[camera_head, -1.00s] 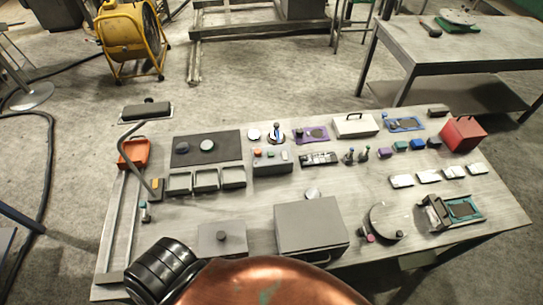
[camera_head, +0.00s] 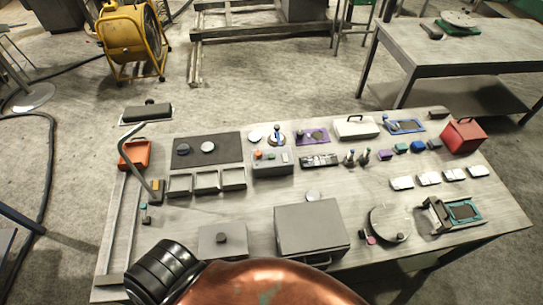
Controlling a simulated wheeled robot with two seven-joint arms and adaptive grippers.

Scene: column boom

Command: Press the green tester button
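A grey box (camera_head: 272,164) with several small buttons on its top stands near the middle of the workbench, behind the large grey case. One button looks orange-red (camera_head: 259,155). A paler, slightly greenish one (camera_head: 285,158) is at the box's right end. The buttons are too small for me to tell for sure which is the green tester button. Neither of my grippers is in view. A black and copper part of my own body fills the bottom of the picture, in front of the bench.
The workbench (camera_head: 300,205) is crowded. A large grey case (camera_head: 312,228) and a round turntable (camera_head: 390,222) are near the front. Three grey trays (camera_head: 206,182) and a dark panel (camera_head: 225,148) lie left of the button box. A red box (camera_head: 463,135) is at the right.

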